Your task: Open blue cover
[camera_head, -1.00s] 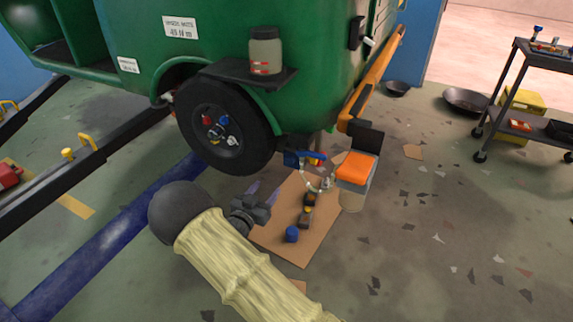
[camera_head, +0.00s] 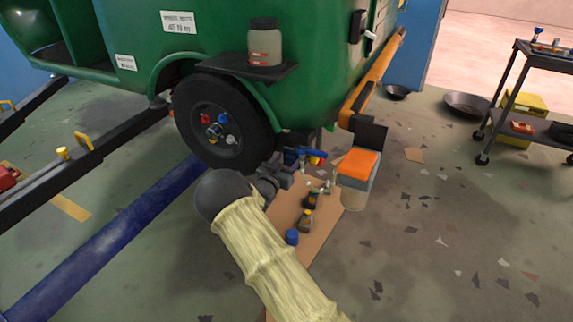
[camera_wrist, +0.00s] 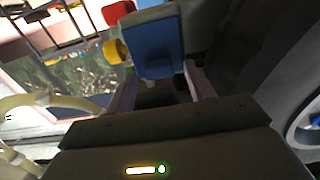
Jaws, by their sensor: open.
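The blue cover (camera_wrist: 156,46) shows in the upper middle of the wrist view, with a red part and a yellow part at its left. In the head view a blue part (camera_head: 312,153) sits low under the green vehicle, right of the wheel; I take it for the same cover. My gripper (camera_wrist: 160,88) is open and empty, with its fingers just short of the cover and roughly either side of it. In the head view my gripper (camera_head: 287,172) is beside the wheel, close to the blue part. Whether a finger touches the cover I cannot tell.
The wheel (camera_head: 222,125) stands left of my gripper. A clear bin with an orange lid (camera_head: 357,164) stands at the right. A cardboard sheet (camera_head: 325,221) on the floor bears small bottles and a blue-capped item (camera_head: 292,237). The floor farther right is mostly free.

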